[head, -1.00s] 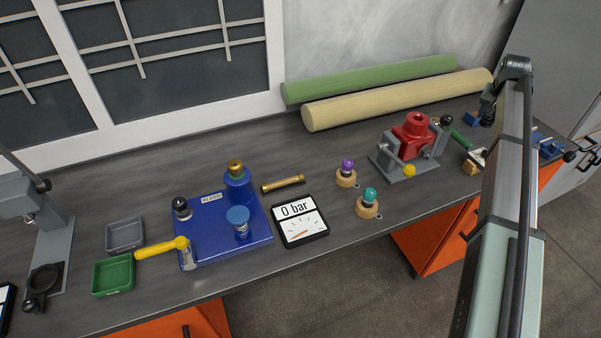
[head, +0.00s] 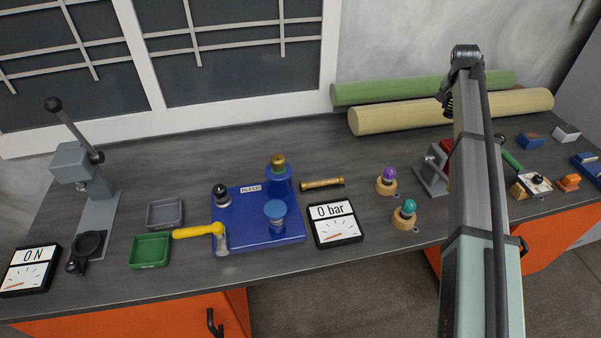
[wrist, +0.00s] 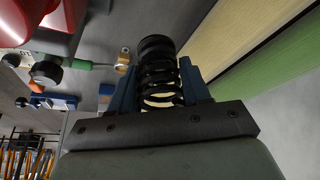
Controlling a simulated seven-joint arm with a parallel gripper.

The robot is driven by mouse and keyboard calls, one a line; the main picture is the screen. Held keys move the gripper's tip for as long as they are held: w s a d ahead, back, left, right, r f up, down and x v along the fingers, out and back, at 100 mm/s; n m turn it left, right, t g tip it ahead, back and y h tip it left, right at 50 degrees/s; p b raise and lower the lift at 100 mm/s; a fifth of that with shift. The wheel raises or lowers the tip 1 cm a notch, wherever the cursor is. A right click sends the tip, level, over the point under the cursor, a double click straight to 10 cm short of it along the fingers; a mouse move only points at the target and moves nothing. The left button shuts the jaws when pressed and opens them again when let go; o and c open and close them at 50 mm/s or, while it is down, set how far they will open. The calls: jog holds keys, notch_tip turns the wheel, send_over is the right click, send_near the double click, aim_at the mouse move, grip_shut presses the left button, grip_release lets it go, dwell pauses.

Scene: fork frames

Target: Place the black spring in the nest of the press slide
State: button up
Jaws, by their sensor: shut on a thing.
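In the wrist view the black spring (wrist: 160,72) stands between the two blue fingers of my gripper (wrist: 160,92), which is shut on it. The grey press (head: 75,165), with a black-knobbed lever, stands at the far left of the bench. Its slide carries a round black nest (head: 88,244) at the front, far to the left of my arm. The inside of the nest is too small to read.
A gauge reading 0 N (head: 28,270) lies left of the press. Grey (head: 165,213) and green (head: 150,251) trays, a blue pump plate (head: 250,215) and a 0 bar gauge (head: 336,223) lie between press and arm. Yellow (head: 450,112) and green rolls lie behind.

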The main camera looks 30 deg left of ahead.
jog(key=s+a+f, duration=0.1)
jog(key=s+a, duration=0.4)
jog(key=a, duration=0.5)
jog(key=s+a, duration=0.5)
jog(key=a, duration=0.4)
jog(key=s+a+f, duration=0.1)
jog(key=s+a, duration=0.3)
jog(key=a, duration=0.6)
jog(key=s+a+n, duration=0.1)
jog(key=s+a, duration=1.8)
jog(key=s, duration=0.1)
jog(key=s+a+f, duration=0.1)
jog(key=s+a, duration=0.6)
jog(key=s, duration=1.3)
jog(key=s+a+f+n, duration=0.1)
jog(key=s+a, duration=0.6)
jog(key=s, duration=1.2)
jog(key=s+a+f, duration=0.1)
jog(key=s+a, duration=0.7)
jog(key=s, duration=1.2)
jog(key=shift+y, duration=0.4)
jog(key=shift+w+d+f, duration=0.1)
jog(key=shift+f, duration=2.3)
jog(key=shift+w+d+f, duration=0.1)
jog(key=shift+f, duration=2.25)
jog(key=shift+f, duration=0.1)
jog(key=o, duration=0.8)
jog(key=shift+o, duration=0.2)
